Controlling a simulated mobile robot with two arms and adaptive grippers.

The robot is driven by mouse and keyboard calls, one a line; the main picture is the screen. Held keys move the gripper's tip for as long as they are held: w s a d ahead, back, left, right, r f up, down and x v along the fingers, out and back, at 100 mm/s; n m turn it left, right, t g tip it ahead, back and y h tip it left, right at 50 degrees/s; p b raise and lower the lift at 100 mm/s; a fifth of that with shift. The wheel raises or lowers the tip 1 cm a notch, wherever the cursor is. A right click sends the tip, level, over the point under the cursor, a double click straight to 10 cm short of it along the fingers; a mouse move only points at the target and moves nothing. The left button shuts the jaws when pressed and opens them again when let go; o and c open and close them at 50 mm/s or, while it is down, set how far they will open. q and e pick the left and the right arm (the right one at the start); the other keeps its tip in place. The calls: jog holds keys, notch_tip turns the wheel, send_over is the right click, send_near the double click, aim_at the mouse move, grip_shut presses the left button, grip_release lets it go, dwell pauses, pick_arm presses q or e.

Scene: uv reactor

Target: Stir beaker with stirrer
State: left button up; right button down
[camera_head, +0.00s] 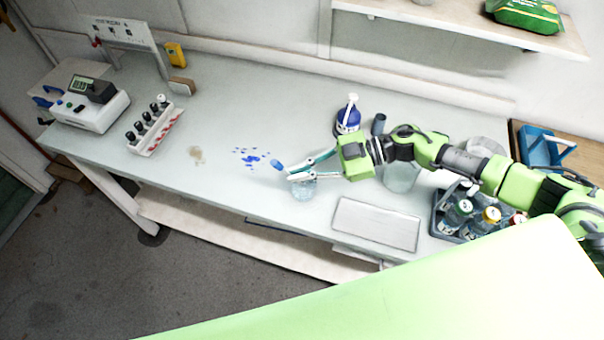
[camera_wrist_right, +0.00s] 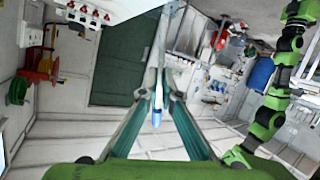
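A clear glass beaker (camera_head: 304,190) stands on the bench near its front edge, with pale bluish contents. My right gripper (camera_head: 303,170) is just above and partly in front of the beaker. Its teal fingers are closed around the stirrer (camera_head: 276,165), whose blue end sticks out past the fingertips to the left. In the right wrist view the stirrer (camera_wrist_right: 157,117) is between the fingertips, a pale rod with a blue end. I cannot tell whether its lower end is inside the beaker. My left gripper is not in view.
Blue spots (camera_head: 252,157) mark the bench left of the beaker. A blue-white bottle (camera_head: 348,121) stands behind, a flat pale plate (camera_head: 376,224) lies right, and a dark crate of bottles (camera_head: 443,229) is further right. A vial rack (camera_head: 153,137) is far left. The left-middle bench is mostly clear.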

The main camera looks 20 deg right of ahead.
jog(key=r, duration=0.1)
jog(key=a+r, duration=0.1)
jog(key=r, duration=0.1)
jog(key=shift+s+a+r, duration=0.25)
jog(key=shift+s, duration=0.1)
dwell(0.8)
notch_tip(320, 180, up, 5)
dwell(0.5)
